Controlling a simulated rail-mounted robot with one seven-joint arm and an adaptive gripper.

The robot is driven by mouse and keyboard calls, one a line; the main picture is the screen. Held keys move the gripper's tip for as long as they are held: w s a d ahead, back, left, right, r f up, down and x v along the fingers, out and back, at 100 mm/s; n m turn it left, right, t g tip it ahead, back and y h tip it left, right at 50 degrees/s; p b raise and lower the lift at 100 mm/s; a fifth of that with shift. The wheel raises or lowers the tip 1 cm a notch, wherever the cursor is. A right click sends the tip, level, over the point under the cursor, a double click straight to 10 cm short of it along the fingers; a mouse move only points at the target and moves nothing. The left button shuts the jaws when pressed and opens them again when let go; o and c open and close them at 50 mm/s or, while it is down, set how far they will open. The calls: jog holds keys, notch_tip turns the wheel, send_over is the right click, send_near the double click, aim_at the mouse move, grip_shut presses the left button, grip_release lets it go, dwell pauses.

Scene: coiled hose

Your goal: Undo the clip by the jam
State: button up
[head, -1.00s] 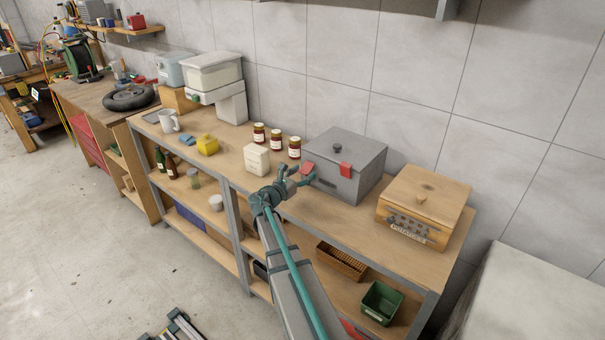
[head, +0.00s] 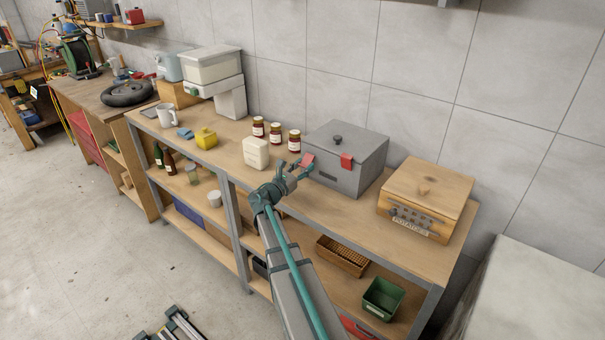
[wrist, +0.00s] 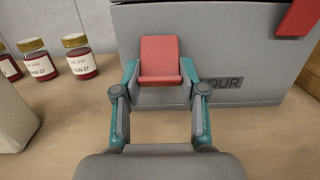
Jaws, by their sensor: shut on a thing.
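The grey box (head: 352,150) with a lid and knob stands on the bench, its lid down. Two red clips are on its front. The left clip (head: 308,159), on the side toward the jam jars (head: 276,133), also shows in the wrist view (wrist: 160,57). There it sits between the two teal fingers of my gripper (wrist: 160,92), which is shut on it. In the head view my gripper (head: 298,170) reaches the box's front left. The right clip (head: 346,161) hangs against the front.
A cream container (head: 256,153) stands left of my gripper, close by. A wooden potato box (head: 425,198) stands right of the grey box. The wall is close behind. Bench top in front of the grey box is clear.

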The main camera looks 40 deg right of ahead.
dwell(0.3)
jog(key=o, duration=1.2)
jog(key=shift+c, duration=0.2)
jog(key=v, duration=1.2)
jog(key=shift+f, duration=0.2)
jog(key=shift+c, duration=0.2)
